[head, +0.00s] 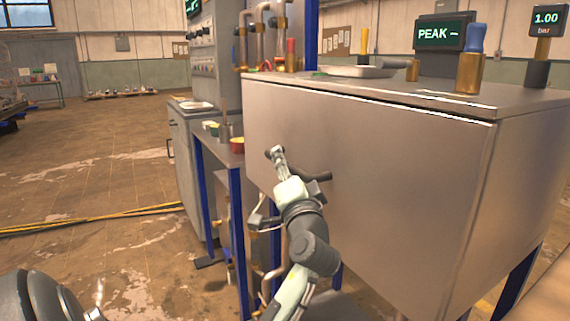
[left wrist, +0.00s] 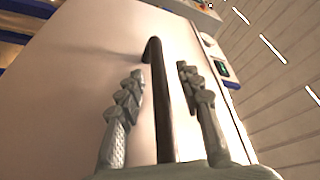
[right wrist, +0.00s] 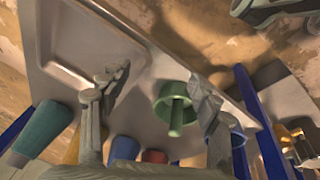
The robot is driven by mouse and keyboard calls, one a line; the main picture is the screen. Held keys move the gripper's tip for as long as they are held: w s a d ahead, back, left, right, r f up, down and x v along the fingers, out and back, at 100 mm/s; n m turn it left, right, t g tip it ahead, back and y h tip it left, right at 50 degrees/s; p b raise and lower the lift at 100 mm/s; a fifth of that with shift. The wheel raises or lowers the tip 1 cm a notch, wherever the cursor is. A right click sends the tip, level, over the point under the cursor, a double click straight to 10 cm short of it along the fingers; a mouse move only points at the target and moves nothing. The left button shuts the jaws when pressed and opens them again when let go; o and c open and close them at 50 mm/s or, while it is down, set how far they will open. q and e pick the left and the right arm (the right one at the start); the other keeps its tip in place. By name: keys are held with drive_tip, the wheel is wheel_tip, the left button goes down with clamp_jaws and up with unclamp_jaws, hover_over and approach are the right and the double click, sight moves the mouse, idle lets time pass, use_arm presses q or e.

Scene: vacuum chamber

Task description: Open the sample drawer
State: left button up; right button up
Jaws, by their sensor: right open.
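The sample drawer's broad metal front (head: 400,190) faces me on the big steel cabinet. It looks flush, with a thin dark seam along its top edge. A dark bar handle (head: 318,177) stands out on its left part. My left gripper (head: 278,157) is at this handle. In the left wrist view, its open fingers (left wrist: 160,90) lie on either side of the dark handle bar (left wrist: 157,75), with gaps showing on both sides. My right gripper (right wrist: 155,100) is open in its wrist view, above a grey tray top, away from the drawer front.
The cabinet top holds a shallow tray (head: 355,71), a blue-topped brass tool (head: 468,75) and displays. A narrow blue-legged stand (head: 222,155) with small cups adjoins at left. In the right wrist view, a green knobbed disc (right wrist: 176,105) and coloured cylinders lie close to the fingers. Open floor lies left.

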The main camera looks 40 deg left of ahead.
use_arm(q)
drive_tip(key=shift+c, duration=0.6)
clamp_jaws()
